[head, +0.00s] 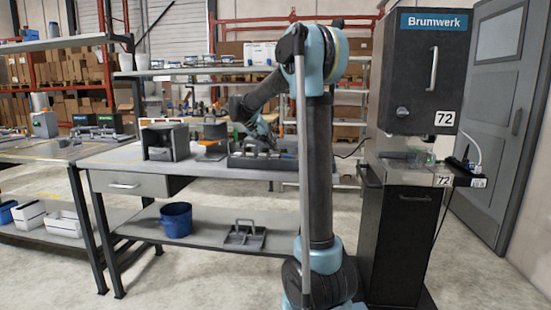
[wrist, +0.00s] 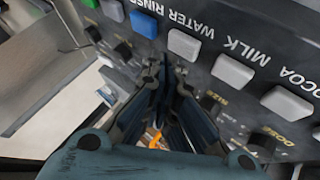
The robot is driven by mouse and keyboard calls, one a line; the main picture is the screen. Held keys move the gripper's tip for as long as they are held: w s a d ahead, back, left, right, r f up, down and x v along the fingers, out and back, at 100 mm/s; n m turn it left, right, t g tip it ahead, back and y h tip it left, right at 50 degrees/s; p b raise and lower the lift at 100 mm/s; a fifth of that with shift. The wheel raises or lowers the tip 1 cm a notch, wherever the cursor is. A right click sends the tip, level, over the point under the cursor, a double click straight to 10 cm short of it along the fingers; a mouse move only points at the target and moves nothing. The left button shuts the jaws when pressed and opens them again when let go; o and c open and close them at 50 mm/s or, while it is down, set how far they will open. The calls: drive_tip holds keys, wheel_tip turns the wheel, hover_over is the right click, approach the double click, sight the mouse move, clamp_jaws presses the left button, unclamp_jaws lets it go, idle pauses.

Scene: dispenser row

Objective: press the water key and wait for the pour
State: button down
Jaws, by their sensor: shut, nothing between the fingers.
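The water key (wrist: 184,44) is a pale key under the WATER label in the wrist view. It sits between a blue key (wrist: 143,24) under RINSE and a pale key (wrist: 232,72) under MILK. My gripper (wrist: 163,72) is shut and empty, its fingertips just below the water key. I cannot tell whether they touch the panel. No pour shows, and the area under the outlets is hidden. In the head view my arm reaches over the bench, and its far end is small and partly hidden among the bench items.
A pale key (wrist: 287,104) under COCOA and dark knobs lie along the panel. In the head view, the bench (head: 115,160) holds a grey box (head: 165,141) and a dark tray. A blue bucket (head: 176,219) stands on the lower shelf. The Brumwerk cabinet (head: 420,75) stands at right.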

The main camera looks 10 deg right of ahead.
drive_tip(key=shift+f, duration=0.8)
idle(0.9)
drive_tip(key=shift+r, duration=0.9)
drive_tip(key=shift+r, duration=2.5)
drive_tip(key=s+d+f+n+y, duration=0.15)
drive_tip(key=s+f, duration=0.25)
drive_tip(key=s, duration=0.5)
drive_tip(key=s+d+f+g+y, duration=0.1)
drive_tip(key=s+d+f, duration=0.15)
drive_tip(key=s, duration=0.55)
drive_tip(key=s+d+f+n+y, duration=0.1)
drive_tip(key=s+f+y, duration=0.1)
drive_tip(key=s+f, duration=0.5)
drive_tip(key=s+a+f+n+y, duration=0.1)
drive_tip(key=s+a+f+y, duration=0.1)
drive_tip(key=s+f, duration=0.6)
drive_tip(key=s+a+f+n+y, duration=0.1)
drive_tip(key=s+a+f+y, duration=0.1)
drive_tip(key=s+f, duration=0.5)
drive_tip(key=s, duration=0.5)
drive_tip(key=shift+s+f+g, duration=0.3)
drive_tip(key=shift+s+f, duration=0.05)
drive_tip(key=shift+s, duration=0.05)
